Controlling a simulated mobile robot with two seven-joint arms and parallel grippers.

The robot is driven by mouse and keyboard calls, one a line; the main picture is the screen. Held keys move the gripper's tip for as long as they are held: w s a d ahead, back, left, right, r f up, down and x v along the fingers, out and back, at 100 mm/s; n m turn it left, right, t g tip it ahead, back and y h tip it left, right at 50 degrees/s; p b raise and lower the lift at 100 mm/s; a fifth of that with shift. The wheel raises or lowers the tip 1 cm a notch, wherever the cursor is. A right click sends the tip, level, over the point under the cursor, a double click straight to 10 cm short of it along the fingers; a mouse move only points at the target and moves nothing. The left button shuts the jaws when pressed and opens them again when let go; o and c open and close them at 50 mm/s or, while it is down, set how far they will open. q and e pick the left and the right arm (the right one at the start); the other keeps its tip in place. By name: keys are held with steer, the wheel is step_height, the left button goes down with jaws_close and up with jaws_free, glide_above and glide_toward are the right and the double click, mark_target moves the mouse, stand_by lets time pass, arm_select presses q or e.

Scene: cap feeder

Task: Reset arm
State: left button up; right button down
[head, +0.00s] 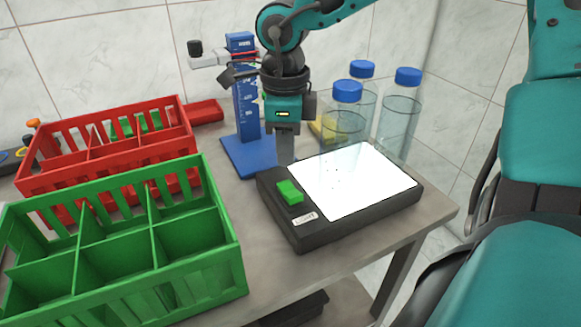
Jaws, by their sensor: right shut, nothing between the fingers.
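My right gripper (286,150) hangs from the teal arm that comes in from the top. It points down, with its fingers together and empty, just behind the light box (345,222). The light box has a lit white panel and a green switch (289,192) at its left. I cannot tell whether the fingertips touch the table. My left gripper does not show.
A blue stand (245,110) is close left of the gripper. Several blue-capped bottles (400,110) stand behind the light box. A green crate (212,225) and a red crate (105,165) fill the left. The table (440,205) is bare at its right corner.

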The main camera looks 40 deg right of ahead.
steer(key=shift+r+p, duration=0.4)
steer(key=shift+r, duration=0.65)
